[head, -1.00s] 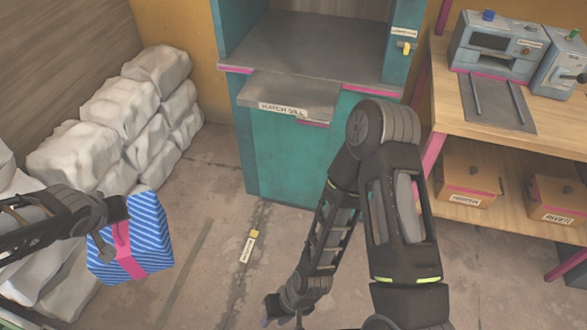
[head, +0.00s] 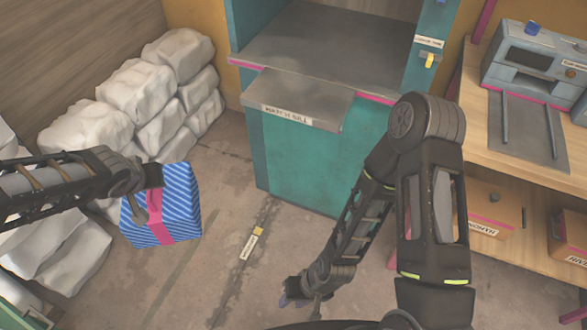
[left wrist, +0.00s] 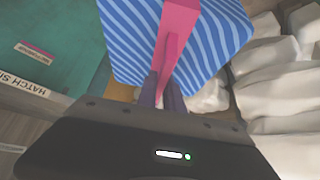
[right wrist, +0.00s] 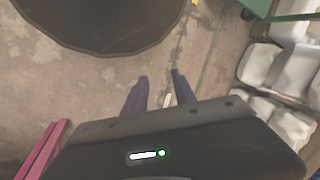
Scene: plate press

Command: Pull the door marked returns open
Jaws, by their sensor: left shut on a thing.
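No door with a readable returns mark shows in these frames. My left gripper (left wrist: 163,90) is shut on a blue striped box with a pink band (head: 183,205); the box (left wrist: 215,35) fills the top of the left wrist view. It hangs above the floor, left of the teal cabinet (head: 300,165). My right gripper (right wrist: 159,78) is open and empty, pointing down over bare floor. In the head view it shows low, at the end of my right arm (head: 292,302).
The cabinet has a grey sill marked hatch sill (head: 320,100) jutting forward. White sacks (head: 135,90) are piled at the left wall. A wooden bench (head: 470,125) with a grey-blue machine (head: 535,65) stands right, labelled boxes (head: 490,205) below. Floor between is clear.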

